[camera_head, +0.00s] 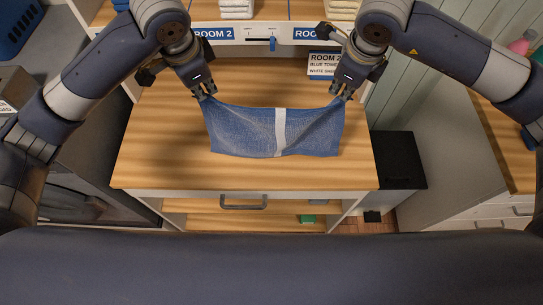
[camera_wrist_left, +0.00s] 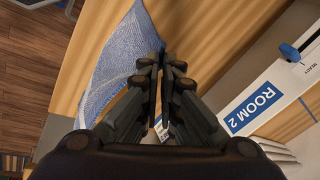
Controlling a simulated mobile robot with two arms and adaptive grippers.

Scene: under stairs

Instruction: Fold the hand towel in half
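The blue hand towel (camera_head: 242,131) with a white stripe hangs between my two grippers above the wooden table top (camera_head: 155,150). Its far corners are raised and its near edge hangs lower, at or close to the table; I cannot tell whether it touches. My left gripper (camera_head: 205,97) is shut on the towel's far left corner. My right gripper (camera_head: 346,96) is shut on the far right corner. In the left wrist view the towel (camera_wrist_left: 122,60) runs from the closed fingertips (camera_wrist_left: 165,62) toward the left.
Behind the table top stands a shelf with "ROOM 2" labels (camera_head: 214,34) and a slider (camera_head: 272,44). A sign card (camera_head: 323,66) stands near my right gripper. Folded light towels (camera_head: 236,8) lie on the shelf. The table top left and right of the towel is clear.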

